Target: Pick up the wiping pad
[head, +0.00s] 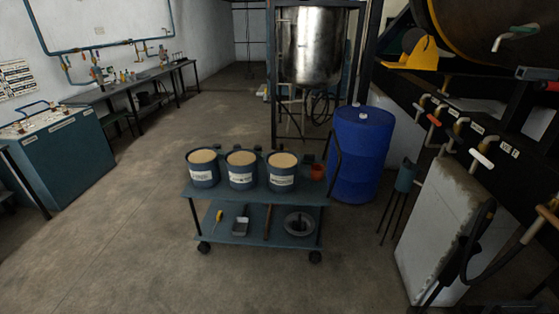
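I cannot make out a wiping pad for certain in the head view. A blue-grey cart (208,190) stands ahead of me. A small dark item (308,159) lies at its back right, too small to identify. Neither of my grippers can be recognised in this view.
The cart holds three labelled tubs (242,178) of tan material and a red cup (317,172). Its lower shelf holds a scoop (240,226) and a round metal dish (298,224). A blue drum (362,155) and white block (440,230) stand right. Floor left is clear.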

